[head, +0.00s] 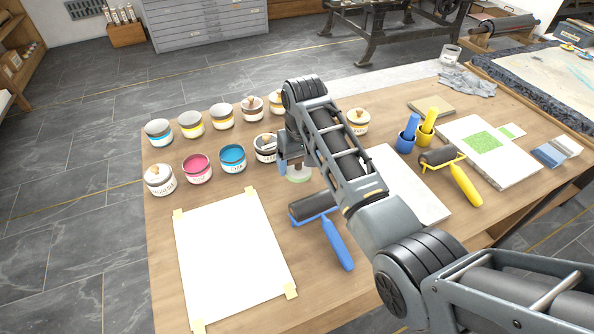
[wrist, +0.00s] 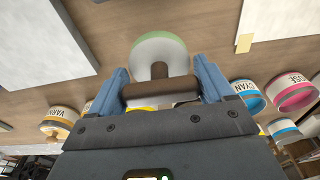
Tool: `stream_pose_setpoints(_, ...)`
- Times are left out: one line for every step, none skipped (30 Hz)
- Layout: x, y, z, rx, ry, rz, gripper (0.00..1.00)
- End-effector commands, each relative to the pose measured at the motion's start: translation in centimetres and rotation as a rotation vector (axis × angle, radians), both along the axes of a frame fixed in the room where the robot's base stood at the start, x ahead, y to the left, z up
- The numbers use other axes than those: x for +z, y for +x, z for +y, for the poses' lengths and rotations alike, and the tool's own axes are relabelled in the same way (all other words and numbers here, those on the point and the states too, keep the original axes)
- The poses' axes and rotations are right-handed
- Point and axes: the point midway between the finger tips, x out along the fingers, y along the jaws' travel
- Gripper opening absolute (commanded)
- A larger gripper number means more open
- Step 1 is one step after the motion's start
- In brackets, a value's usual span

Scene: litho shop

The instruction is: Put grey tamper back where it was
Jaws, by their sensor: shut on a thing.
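My gripper (head: 294,165) is shut on the grey tamper (head: 299,179) and holds it over the wooden table, near the front row of cans. In the wrist view, my gripper (wrist: 160,92) has its two blue fingers on either side of the brown handle. The tamper's pale round head (wrist: 160,48) points away from the palm and has a green edge. In the head view, my arm hides most of the tamper, and I cannot tell whether it touches the table.
Ink cans (head: 232,158) stand in two rows behind the white taped sheet (head: 232,255). A blue roller (head: 338,243) lies close by on the right. A blue holder (head: 405,142), a yellow holder (head: 425,135) and a yellow roller (head: 464,184) are farther right, beside a green-marked sheet (head: 510,168).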

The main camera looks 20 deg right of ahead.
Motion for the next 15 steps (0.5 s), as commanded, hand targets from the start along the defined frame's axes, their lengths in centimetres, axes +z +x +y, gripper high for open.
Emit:
stream_pose_setpoints(-0.1,0.1,0.3,0.001,0.0,0.0,0.37)
stream_pose_setpoints(-0.2,0.1,0.3,0.0,0.0,0.0,0.37)
stream_pose_setpoints(-0.5,0.1,0.4,0.0,0.0,0.0,0.37)
stream_pose_setpoints(-0.8,0.1,0.4,0.0,0.0,0.0,0.37)
stream_pose_setpoints(-1.2,0.1,0.4,0.0,0.0,0.002,0.37)
stream_pose_setpoints(-1.9,0.1,0.4,0.0,0.0,0.002,0.37)
stream_pose_setpoints(-2.3,0.0,0.4,0.0,0.0,0.003,0.37)
stream_pose_setpoints(-2.8,0.0,0.3,0.0,0.0,0.003,0.37)
stream_pose_setpoints(-3.2,0.1,0.3,0.0,0.0,0.002,0.37)
stream_pose_setpoints(-3.6,0.1,0.3,0.0,0.0,0.002,0.37)
stream_pose_setpoints(-3.8,0.1,0.3,0.0,0.0,0.001,0.37)
stream_pose_setpoints(-4.0,0.1,0.3,0.0,0.0,0.0,0.37)
stream_pose_setpoints(-4.1,0.1,0.3,0.0,0.0,-0.001,0.37)
stream_pose_setpoints(-4.2,0.1,0.3,0.0,0.0,-0.001,0.37)
stream_pose_setpoints(-4.2,0.1,0.3,0.0,0.0,-0.001,0.37)
